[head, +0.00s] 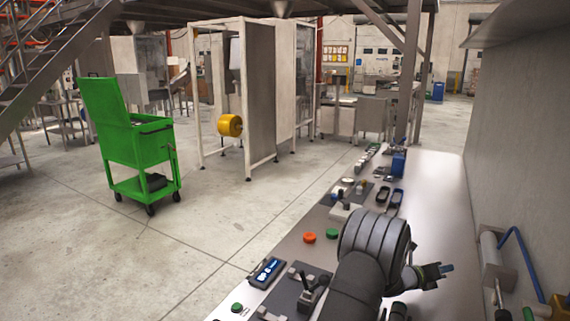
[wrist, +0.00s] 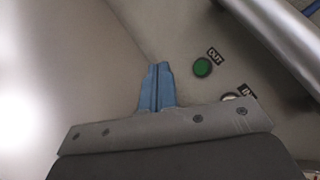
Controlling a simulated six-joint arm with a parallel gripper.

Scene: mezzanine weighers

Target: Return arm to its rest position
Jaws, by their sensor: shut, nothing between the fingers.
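A second, pale button is partly hidden behind the gripper body. My arm covers part of the bench in the head view.
The bench (head: 432,190) carries an orange button (head: 309,237), a green button (head: 332,234), a display (head: 267,271) and joystick levers. A grey wall (head: 520,140) with a blue hose stands close on the right. A green cart (head: 140,150) stands on the open floor at left.

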